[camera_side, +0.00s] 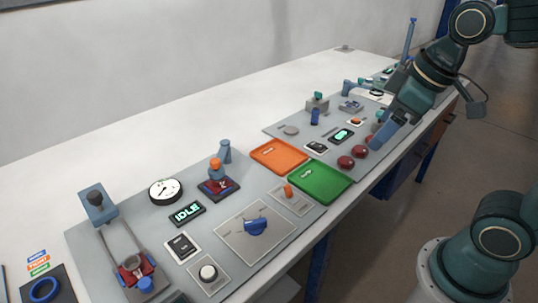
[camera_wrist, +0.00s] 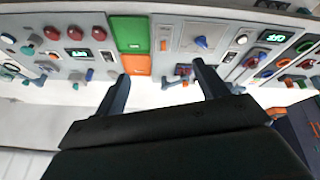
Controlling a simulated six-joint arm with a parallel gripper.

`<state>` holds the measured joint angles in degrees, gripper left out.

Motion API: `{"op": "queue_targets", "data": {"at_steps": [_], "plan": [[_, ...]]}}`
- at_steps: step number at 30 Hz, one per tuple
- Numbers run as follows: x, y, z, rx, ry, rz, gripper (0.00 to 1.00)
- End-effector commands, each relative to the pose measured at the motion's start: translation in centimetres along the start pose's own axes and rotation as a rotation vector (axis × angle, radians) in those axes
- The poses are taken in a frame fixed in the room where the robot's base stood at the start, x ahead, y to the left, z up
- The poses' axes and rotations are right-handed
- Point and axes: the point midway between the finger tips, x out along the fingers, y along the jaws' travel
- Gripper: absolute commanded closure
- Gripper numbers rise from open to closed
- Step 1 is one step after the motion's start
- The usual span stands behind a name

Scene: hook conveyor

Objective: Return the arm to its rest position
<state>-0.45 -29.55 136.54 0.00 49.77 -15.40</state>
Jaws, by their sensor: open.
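My gripper (camera_side: 384,134) is at the right in the side view, raised over the far panel near its front edge and red knobs. In the wrist view my gripper (camera_wrist: 163,82) shows two dark fingers spread well apart, with nothing between them. The arm comes in from the upper right corner of the side view. The gap between the fingers is hard to see from the side.
An orange tray (camera_side: 265,147) and a green tray (camera_side: 337,192) lie between two grey panels. Red knobs (camera_side: 345,162) stand close below my gripper. A blue post (camera_side: 409,38) rises behind the arm. The white table (camera_side: 150,150) behind the panels is clear.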

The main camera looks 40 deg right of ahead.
Motion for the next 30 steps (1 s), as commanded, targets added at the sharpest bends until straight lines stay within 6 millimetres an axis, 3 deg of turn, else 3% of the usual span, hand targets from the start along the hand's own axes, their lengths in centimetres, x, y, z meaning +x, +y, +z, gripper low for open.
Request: {"op": "queue_targets", "data": {"at_steps": [6, 12, 30], "plan": [[-1.5, -0.7, 3.1, 0.175, 0.057, 0.013, 0.27], [-1.9, -1.1, 4.5, 0.262, 0.082, 0.015, 0.27], [-1.9, -1.2, 4.7, 0.276, 0.085, 0.015, 0.27]]}}
